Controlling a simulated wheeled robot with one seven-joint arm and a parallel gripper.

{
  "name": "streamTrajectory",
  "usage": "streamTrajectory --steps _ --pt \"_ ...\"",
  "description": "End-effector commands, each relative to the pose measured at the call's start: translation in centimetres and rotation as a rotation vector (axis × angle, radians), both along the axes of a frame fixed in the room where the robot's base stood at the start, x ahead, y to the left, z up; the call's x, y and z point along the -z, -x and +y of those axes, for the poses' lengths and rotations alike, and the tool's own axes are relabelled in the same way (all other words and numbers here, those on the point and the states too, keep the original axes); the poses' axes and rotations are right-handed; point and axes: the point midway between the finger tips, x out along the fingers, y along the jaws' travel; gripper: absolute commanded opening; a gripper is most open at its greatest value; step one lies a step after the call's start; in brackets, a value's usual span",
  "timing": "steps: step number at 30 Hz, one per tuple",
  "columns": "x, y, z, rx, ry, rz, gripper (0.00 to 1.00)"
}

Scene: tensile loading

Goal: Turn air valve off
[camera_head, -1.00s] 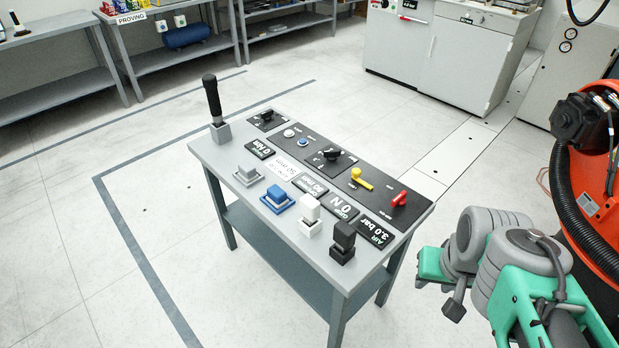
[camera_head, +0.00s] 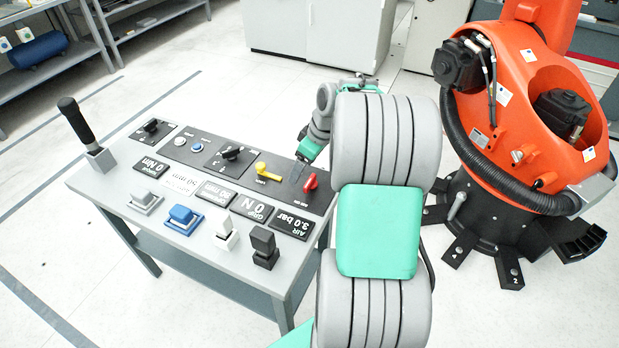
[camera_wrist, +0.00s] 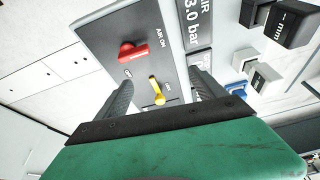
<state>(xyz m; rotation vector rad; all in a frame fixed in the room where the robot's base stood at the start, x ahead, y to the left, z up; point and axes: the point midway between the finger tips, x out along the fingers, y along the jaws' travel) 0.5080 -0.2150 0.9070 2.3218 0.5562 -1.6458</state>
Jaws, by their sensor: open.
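The red air valve handle (camera_head: 310,182) sits at the right end of the dark control panel, beside the yellow lever (camera_head: 266,174). In the wrist view the red handle (camera_wrist: 132,50) lies ahead of the fingers, next to an "AIR ON" label. The yellow lever (camera_wrist: 156,91) shows between the two fingers. My gripper (camera_wrist: 165,90) is open, its two dark fingers apart and empty. In the head view my arm hides part of the table's right side, and my gripper (camera_head: 297,172) hangs over the panel close to the red handle.
The table (camera_head: 120,190) holds black knobs, a torque handle (camera_head: 82,130) and several coloured blocks along its front edge. The AIR display (camera_head: 293,223) reads 3.0 bar. An orange robot (camera_head: 520,90) stands at the right on a black base. Open floor lies left of the table.

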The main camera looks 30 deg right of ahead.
Motion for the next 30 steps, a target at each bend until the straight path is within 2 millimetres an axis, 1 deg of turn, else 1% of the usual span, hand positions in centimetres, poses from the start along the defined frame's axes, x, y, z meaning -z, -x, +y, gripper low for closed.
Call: streamTrajectory --steps 1,3,5,8,15,18,21,27,28,30 --pt "1.5 0.0 -2.7 -0.021 -0.008 -0.014 0.85" --pt "2.6 -0.1 -4.9 -0.057 -0.009 -0.038 0.85" --pt "3.2 -0.1 -5.7 -0.076 -0.009 -0.050 0.85" --pt "4.3 -0.4 -5.7 -0.086 -0.009 -0.053 0.85" --pt "8.4 -1.9 -4.9 -0.080 -0.007 -0.052 0.85" --pt "9.6 -2.3 -4.7 -0.079 -0.007 -0.052 0.85" --pt "10.2 -2.5 -4.6 -0.077 -0.005 -0.053 0.85" --pt "10.3 -2.6 -4.6 -0.077 -0.004 -0.053 0.85" --pt "10.3 -2.6 -4.6 -0.077 -0.005 -0.053 0.85" --pt "10.3 -2.6 -4.6 -0.077 -0.005 -0.053 0.79"
